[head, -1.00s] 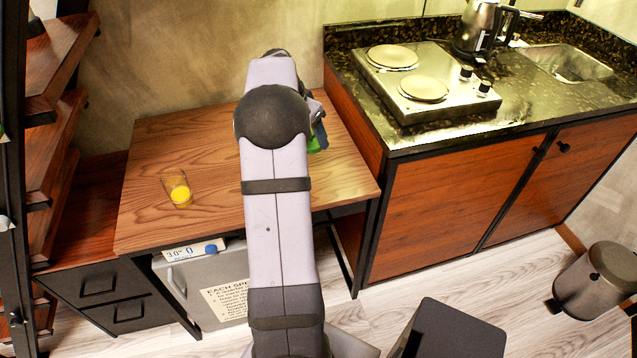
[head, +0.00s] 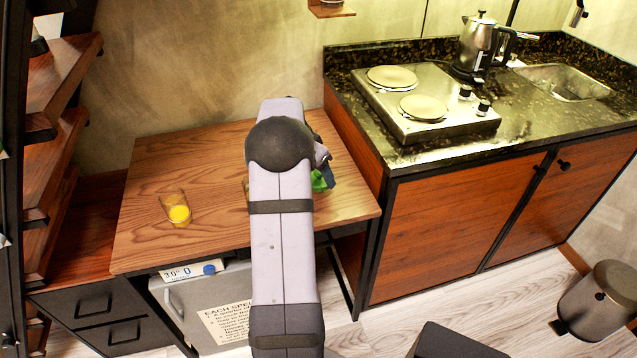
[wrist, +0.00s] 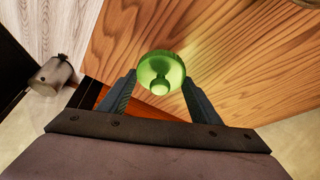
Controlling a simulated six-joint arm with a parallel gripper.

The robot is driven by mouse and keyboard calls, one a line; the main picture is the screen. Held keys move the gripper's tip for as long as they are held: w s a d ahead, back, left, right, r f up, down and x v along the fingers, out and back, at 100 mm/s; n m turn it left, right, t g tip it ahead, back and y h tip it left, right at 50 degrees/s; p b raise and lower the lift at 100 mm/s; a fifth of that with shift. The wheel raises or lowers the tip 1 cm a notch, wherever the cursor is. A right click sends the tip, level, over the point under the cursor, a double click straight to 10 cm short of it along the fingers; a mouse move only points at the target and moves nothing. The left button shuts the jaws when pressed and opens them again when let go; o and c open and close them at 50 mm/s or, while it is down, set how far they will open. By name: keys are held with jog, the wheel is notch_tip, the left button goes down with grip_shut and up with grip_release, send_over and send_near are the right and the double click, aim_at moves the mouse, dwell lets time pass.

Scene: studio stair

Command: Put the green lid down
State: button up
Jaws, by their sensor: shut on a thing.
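The green lid (wrist: 161,70) is round and see-through, with a small knob that shows in the wrist view. My gripper (wrist: 160,78) is shut on it, one finger on each side. In the head view, a bit of the green lid (head: 322,181) and dark parts of my gripper (head: 328,177) show to the right of my arm, over the right part of the wooden table (head: 215,160). My arm hides the rest. I cannot tell whether the lid touches the table.
A glass with yellow liquid (head: 177,212) stands on the table's left. Something small is mostly hidden behind my arm. The counter (head: 410,155) with a hotplate (head: 450,122) and kettle (head: 476,45) borders the table's right. The table's back left is clear.

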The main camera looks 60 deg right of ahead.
aim_at(319, 183)
jog(key=shift+f, duration=1.85)
jog(key=shift+f, duration=0.2)
jog(key=o, duration=1)
jog(key=shift+o, duration=0.2)
jog(key=shift+r, duration=0.15)
jog(key=shift+r, duration=0.2)
jog(key=v, duration=1.1)
jog(key=shift+a+r+b, duration=0.3)
